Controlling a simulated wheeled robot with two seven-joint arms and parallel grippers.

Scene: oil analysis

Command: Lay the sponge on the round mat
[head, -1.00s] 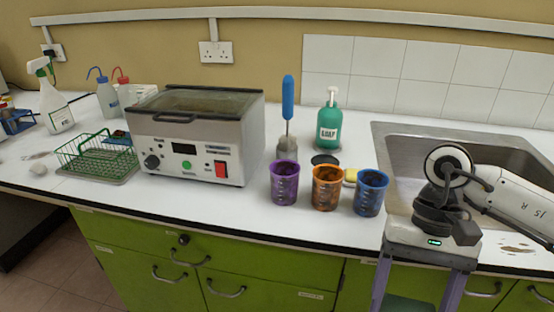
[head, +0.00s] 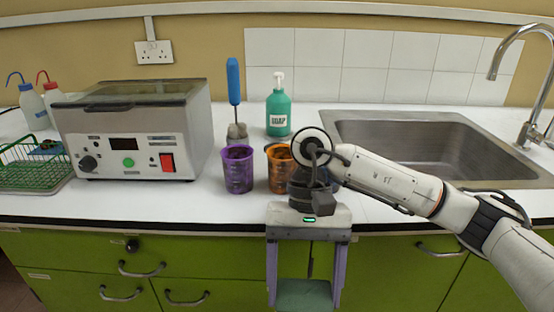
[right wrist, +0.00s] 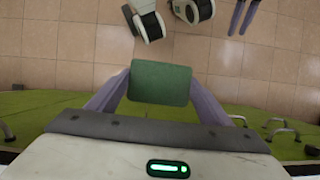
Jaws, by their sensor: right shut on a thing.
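My right gripper (head: 305,285) points down in front of the counter, below its front edge. Its purple fingers are shut on a green rectangular pad with rounded corners, which looks like the sponge (head: 304,295). The right wrist view shows the sponge (right wrist: 160,83) between the fingers, above the tiled floor. The round mat cannot be made out now; a dark disc showed behind the orange cup earlier, and my right wrist and the cup now cover that area. Two purple fingers, seemingly my left gripper's (right wrist: 243,16), show at the top of the right wrist view; their opening is unclear.
A purple cup (head: 237,170) and an orange cup (head: 279,170) stand near the counter's front; my wrist hides most of the blue cup. A soap bottle (head: 278,110) and blue-handled tool (head: 233,82) stand behind. The bath (head: 140,135) is left, the sink (head: 420,140) right.

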